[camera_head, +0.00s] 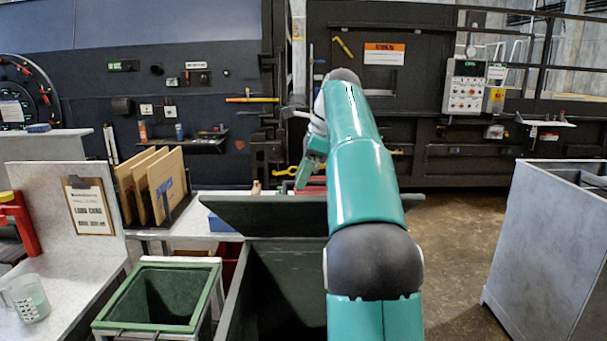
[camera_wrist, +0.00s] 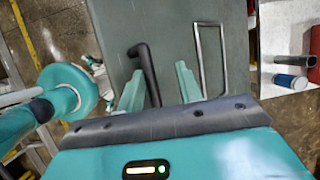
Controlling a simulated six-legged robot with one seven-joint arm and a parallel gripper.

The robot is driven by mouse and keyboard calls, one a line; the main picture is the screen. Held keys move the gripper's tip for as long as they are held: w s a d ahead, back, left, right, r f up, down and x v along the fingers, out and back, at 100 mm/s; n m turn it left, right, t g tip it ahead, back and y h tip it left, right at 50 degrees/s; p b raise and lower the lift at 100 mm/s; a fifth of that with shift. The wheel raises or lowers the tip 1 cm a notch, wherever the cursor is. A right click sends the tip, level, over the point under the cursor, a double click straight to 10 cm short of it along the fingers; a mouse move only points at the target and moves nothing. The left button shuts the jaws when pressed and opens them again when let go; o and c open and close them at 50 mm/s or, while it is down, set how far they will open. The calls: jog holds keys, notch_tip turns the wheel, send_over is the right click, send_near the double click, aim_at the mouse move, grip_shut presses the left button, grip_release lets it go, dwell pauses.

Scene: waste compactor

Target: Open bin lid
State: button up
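A large dark green bin (camera_head: 285,285) stands in front of me in the head view, and I can see into part of it. Its lid (camera_head: 260,214) shows as a dark green panel at the bin's far side, partly hidden by my arm. In the wrist view a grey-green panel, which looks like the lid (camera_wrist: 180,25), carries a black bar handle (camera_wrist: 144,70) and a thin metal loop handle (camera_wrist: 198,58). My gripper (camera_wrist: 158,70) has its teal fingers apart, with the black handle between them. I cannot tell if they touch it. In the head view my gripper (camera_head: 310,170) is above the lid.
A smaller open green bin (camera_head: 190,322) stands at left. A counter holds a clipboard (camera_head: 88,206), a measuring cup (camera_head: 28,298) and wooden boards (camera_head: 158,182). A grey cabinet (camera_head: 540,250) stands at right. The floor (camera_head: 455,240) between it and the large bin is clear.

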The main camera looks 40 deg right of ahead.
jog(key=shift+r, duration=0.15)
jog(key=shift+s+d+r, duration=0.15)
jog(key=shift+d+r, duration=0.1)
jog(key=shift+r, duration=0.3)
jog(key=s+d, duration=0.3)
jog(key=s+d+r, duration=0.1)
jog(key=s+d, duration=0.1)
jog(key=d, duration=0.1)
jog(key=s+d, duration=0.3)
jog(key=shift+s+d+r, duration=0.1)
jog(key=shift+s+r, duration=0.1)
jog(key=shift+s, duration=0.1)
